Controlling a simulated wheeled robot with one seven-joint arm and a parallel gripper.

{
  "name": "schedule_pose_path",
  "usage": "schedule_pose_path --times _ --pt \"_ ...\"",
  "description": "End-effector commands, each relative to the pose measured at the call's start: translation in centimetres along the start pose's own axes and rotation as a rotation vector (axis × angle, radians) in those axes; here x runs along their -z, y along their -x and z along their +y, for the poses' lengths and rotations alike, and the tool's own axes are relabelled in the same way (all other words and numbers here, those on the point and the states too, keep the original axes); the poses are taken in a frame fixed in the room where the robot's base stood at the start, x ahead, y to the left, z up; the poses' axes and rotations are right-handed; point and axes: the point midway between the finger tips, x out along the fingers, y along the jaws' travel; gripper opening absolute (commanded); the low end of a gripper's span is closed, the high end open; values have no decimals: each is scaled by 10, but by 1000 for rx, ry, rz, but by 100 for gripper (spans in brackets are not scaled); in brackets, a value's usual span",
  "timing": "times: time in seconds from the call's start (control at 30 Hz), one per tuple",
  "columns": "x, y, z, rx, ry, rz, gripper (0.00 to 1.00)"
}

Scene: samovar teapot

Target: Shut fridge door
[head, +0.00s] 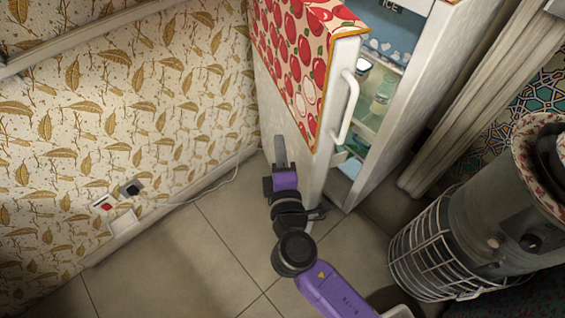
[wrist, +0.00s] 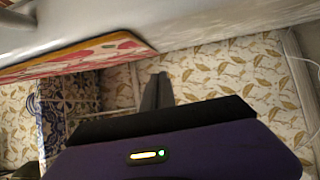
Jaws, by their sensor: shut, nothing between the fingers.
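The fridge door (head: 300,62) stands partly open in the head view, with a red apple pattern on its face and a white handle (head: 347,108) on its edge. Behind it the fridge interior (head: 385,75) shows shelves with jars. My gripper (head: 280,150) is shut and empty, low beside the patterned side of the door, between it and the wall. I cannot tell whether it touches the door. In the wrist view the closed fingers (wrist: 157,92) point toward the wallpaper, with the patterned door (wrist: 85,55) above and to the left.
A wallpapered wall (head: 130,110) with a socket (head: 131,188) and a white cable (head: 215,183) is on the left. A metal heater with a wire guard (head: 430,255) stands at the right. Tiled floor (head: 180,260) is clear at the lower left.

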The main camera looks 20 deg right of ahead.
Motion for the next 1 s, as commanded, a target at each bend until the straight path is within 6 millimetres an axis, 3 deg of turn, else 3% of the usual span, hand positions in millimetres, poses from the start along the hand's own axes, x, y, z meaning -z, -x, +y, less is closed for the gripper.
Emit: schedule_pose_path --times 0.07,0.33,0.83,1.0 --pt "-4 -13 0 1 0 -3 0" --pt "-35 -18 0 1 -1 -1 0" --pt "-43 -20 0 1 0 -2 0" --pt "-79 -26 0 4 2 -9 0"
